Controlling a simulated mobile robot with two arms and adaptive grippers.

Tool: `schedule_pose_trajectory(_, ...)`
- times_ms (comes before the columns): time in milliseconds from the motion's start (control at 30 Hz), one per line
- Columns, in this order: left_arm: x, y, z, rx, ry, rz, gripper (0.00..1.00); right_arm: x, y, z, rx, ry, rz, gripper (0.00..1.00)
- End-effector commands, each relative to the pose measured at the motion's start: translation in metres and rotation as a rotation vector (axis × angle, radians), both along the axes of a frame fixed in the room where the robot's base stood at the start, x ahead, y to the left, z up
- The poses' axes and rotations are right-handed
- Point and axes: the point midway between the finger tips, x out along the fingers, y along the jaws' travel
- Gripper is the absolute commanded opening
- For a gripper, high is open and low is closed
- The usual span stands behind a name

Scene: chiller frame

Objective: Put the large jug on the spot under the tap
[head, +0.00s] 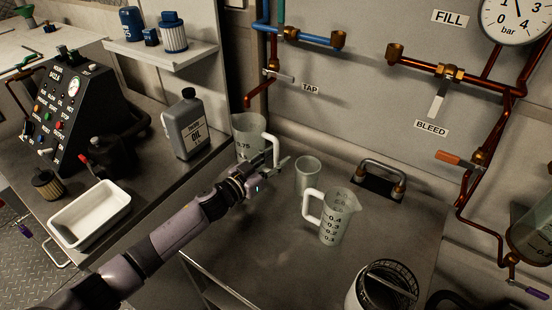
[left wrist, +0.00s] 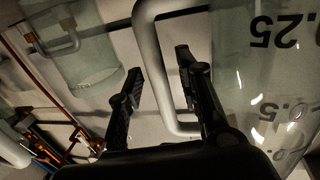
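The large jug (head: 243,126) is clear with a white handle and stands upright below the tap's copper spout (head: 248,101), beside the "TAP" label. The spot under it cannot be made out; the jug and my gripper cover that area. My left gripper (head: 281,162) is at the jug's handle side. In the left wrist view, its two fingers (left wrist: 160,72) are apart, with the pale handle (left wrist: 155,65) between them and a gap on the left side. The jug's wall (left wrist: 270,80), with upside-down marks, fills the right. My right gripper is not in view.
A clear beaker (head: 308,174) stands just right of my gripper. A smaller jug (head: 338,220) stands farther right, and a wire-topped container (head: 385,285) is at the front. A grey oil bottle (head: 187,128) stands left of the large jug. The counter's front middle is clear.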

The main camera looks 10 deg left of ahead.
Motion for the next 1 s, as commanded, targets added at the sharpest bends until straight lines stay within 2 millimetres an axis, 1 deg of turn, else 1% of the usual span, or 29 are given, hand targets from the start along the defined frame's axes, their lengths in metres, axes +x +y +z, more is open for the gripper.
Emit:
schedule_pose_trajectory(167,0.0,0.0,0.001,0.0,0.0,0.0,0.33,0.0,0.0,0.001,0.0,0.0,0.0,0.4)
schedule_pose_trajectory(233,0.0,0.0,0.005,0.0,-0.001,0.0,0.33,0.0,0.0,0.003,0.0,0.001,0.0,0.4)
schedule_pose_trajectory(267,-0.002,0.002,0.003,0.001,0.001,0.001,0.33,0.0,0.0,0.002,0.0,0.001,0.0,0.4)
schedule_pose_trajectory(367,-0.013,0.01,0.001,0.002,0.003,0.001,0.33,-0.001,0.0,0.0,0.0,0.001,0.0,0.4)
schedule_pose_trajectory(700,-0.074,0.049,0.0,0.001,0.004,0.0,0.33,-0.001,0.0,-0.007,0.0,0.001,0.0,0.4)
schedule_pose_trajectory(833,-0.089,0.059,0.0,0.001,0.003,0.0,0.33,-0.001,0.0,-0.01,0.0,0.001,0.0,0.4)
schedule_pose_trajectory(1000,-0.099,0.065,0.002,0.0,0.0,0.0,0.33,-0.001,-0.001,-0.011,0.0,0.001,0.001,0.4)
